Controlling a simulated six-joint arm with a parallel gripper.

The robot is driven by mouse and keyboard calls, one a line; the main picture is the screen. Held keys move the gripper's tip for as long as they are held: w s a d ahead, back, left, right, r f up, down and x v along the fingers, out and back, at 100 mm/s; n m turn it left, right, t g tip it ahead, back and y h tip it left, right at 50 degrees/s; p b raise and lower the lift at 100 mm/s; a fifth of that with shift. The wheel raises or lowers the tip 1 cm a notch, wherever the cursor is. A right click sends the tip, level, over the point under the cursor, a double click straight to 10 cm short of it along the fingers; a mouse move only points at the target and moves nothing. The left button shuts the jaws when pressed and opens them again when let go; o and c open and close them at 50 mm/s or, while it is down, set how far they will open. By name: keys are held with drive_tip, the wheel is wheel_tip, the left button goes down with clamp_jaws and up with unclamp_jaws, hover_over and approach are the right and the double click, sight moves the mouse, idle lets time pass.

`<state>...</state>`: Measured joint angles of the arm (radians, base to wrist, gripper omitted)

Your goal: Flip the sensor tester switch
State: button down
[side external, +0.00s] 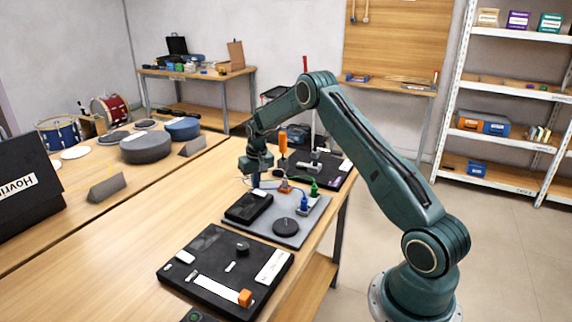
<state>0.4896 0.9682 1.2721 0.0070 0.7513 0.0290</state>
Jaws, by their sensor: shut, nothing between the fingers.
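My gripper (255,181) points down over the back left part of a grey mesh pad (270,235) on the wooden table. It is shut and empty, just behind a black box (248,207) with a pale label. The pad also bears a black round puck (286,227), a blue plug (304,203), a green plug (314,188) and a small orange block (285,188). I cannot tell which of these is the sensor tester, and no switch on this pad is clear. Whether the fingers touch anything is too small to tell.
A black panel (205,262) in front carries a knob (242,248), a slot with an orange slider (245,298) and white parts. A dark pad (330,168) with an upright orange-handled tool (283,145) lies behind. Free wood (140,225) is at left; drums stand farther back.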

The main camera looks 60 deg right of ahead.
sight(256, 191)
drive_tip(key=shift+f, duration=0.7)
idle(0.6)
drive_tip(key=shift+r, duration=3.55)
